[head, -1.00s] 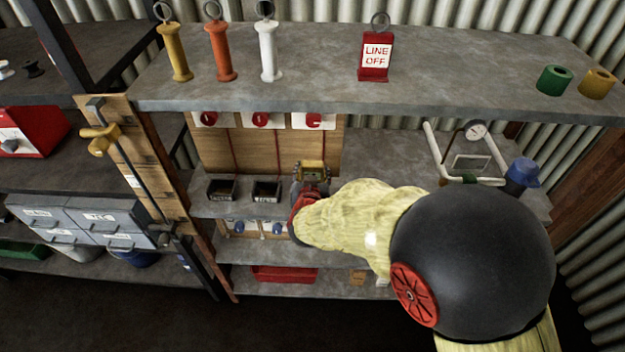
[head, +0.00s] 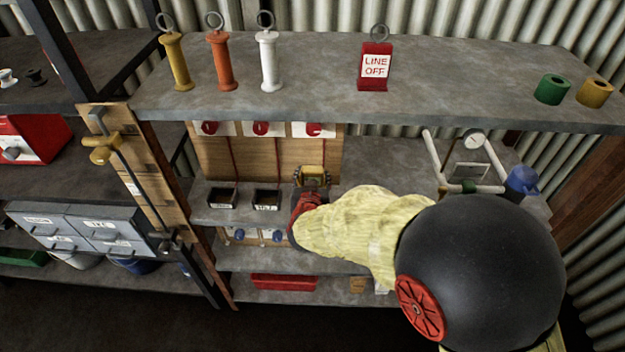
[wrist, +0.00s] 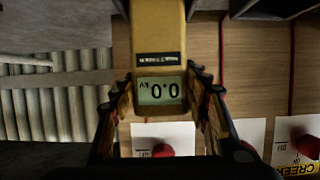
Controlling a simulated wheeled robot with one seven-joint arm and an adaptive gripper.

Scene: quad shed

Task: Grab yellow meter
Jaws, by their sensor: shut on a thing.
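The yellow meter (wrist: 160,45) is between the two fingers of my gripper (wrist: 165,95) in the wrist view. Its grey display reads 0.0 kV and appears upside down there. My gripper is shut on the meter, with a finger along each side. In the head view the yellow meter (head: 312,176) shows small at the tip of my gripper (head: 311,186), in front of the wooden panel at the middle shelf. My arm hides part of that shelf to the right.
Two small black labelled bins (head: 267,199) stand left of my gripper. The upper shelf (head: 320,75) overhangs, carrying yellow, orange and white handles, a red LINE OFF tag (head: 375,66) and two rings. A white frame with a gauge (head: 472,140) stands at right.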

